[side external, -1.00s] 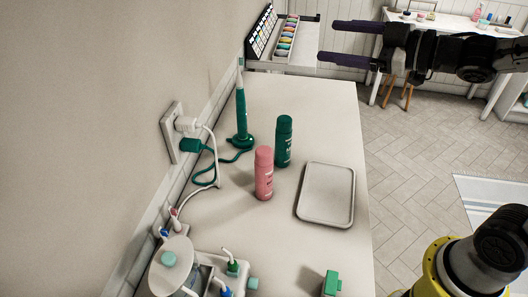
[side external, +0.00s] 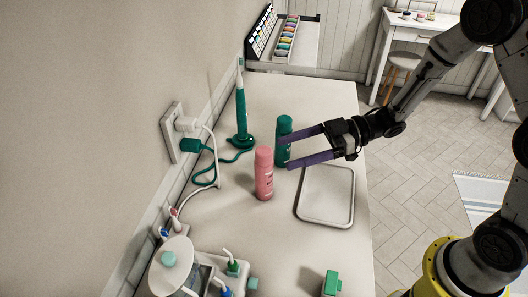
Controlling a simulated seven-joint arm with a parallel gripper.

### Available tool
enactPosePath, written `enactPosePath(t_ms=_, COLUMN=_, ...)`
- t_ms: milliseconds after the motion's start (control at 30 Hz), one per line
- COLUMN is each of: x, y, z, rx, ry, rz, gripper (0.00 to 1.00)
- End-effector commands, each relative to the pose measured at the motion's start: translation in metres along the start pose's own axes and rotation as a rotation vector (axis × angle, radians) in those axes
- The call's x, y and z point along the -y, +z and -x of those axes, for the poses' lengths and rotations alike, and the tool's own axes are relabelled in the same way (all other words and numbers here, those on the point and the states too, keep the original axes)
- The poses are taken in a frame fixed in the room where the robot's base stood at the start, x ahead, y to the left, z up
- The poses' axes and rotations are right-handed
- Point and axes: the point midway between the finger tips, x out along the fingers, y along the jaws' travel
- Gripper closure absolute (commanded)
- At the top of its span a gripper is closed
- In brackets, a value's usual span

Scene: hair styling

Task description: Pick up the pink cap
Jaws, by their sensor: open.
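A pink bottle (side external: 264,178) with a pink cap (side external: 264,155) stands upright on the white counter (side external: 230,240). A green bottle (side external: 284,124) with a green cap stands just behind it and to the right; my gripper partly covers its lower part. My gripper (side external: 290,154) is open and empty, its two purple fingers pointing left. The fingertips are just right of the pink bottle, near the height of its cap in the picture. One finger appears in front of the green bottle; I cannot tell whether they touch.
A grey tray (side external: 325,220) lies right of the bottles. A green electric toothbrush (side external: 241,110) stands at the back left, its cable running to a wall socket (side external: 175,130). A white device (side external: 172,262) is at the front left, a green block (side external: 332,283) at the front.

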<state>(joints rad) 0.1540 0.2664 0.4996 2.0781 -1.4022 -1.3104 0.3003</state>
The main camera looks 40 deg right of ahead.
Motion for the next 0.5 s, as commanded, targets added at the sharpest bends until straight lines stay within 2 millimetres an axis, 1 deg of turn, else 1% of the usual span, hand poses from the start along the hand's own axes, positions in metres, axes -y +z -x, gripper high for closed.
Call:
enactPosePath(t_ms=33, x=0.001, y=0.0, z=-0.011, rx=0.001, ry=-0.006, rz=0.001, gripper=0.19)
enactPosePath(t_ms=200, x=0.0, y=-0.001, z=-0.036, rx=0.0, ry=-0.002, rz=0.001, gripper=0.19)
enactPosePath(t_ms=433, x=0.0, y=-0.001, z=-0.05, rx=0.0, ry=0.0, rz=0.001, gripper=0.19)
enactPosePath(t_ms=500, x=-0.001, y=-0.003, z=-0.058, rx=-0.001, ry=-0.002, rz=0.002, gripper=0.19)
